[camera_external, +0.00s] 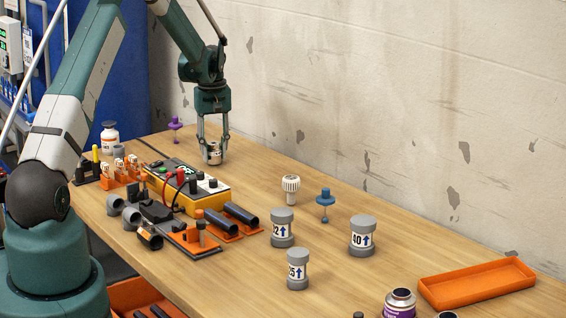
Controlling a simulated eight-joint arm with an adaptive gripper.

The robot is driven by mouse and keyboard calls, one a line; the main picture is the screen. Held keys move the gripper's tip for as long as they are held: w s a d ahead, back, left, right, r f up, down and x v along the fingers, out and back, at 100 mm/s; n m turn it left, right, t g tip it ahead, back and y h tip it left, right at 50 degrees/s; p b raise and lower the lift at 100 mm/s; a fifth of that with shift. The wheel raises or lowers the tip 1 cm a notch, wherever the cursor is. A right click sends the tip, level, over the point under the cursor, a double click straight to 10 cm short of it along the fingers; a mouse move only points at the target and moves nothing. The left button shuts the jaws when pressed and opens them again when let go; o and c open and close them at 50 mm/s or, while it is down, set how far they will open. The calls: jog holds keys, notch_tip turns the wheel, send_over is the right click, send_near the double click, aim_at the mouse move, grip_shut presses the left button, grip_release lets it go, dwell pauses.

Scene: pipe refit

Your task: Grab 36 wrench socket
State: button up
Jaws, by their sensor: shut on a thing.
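My gripper (213,138) points straight down at the far end of the wooden table, near the wall. Its fingers are shut on a small grey socket (214,154) with a pale label. The number on that label is too small to read. I cannot tell whether the socket still touches the table. Three other grey sockets with blue arrows stand upright nearer the camera: one reads 32 (282,229), one 25 (298,270) and one 40 (362,237).
A yellow meter box (186,190) with leads and orange racks of tools stand left of centre. A white ribbed knob (290,188) and a blue plunger-like part (325,202) stand mid-table. An empty orange tray (477,284) lies at right. The table's right middle is mostly clear.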

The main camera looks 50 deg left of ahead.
aim_at(214, 143)
notch_tip(214, 143, up, 10)
jog(key=shift+f+p, duration=0.25)
jog(key=shift+p, duration=0.2)
jog(key=shift+d, duration=0.1)
dwell(0.5)
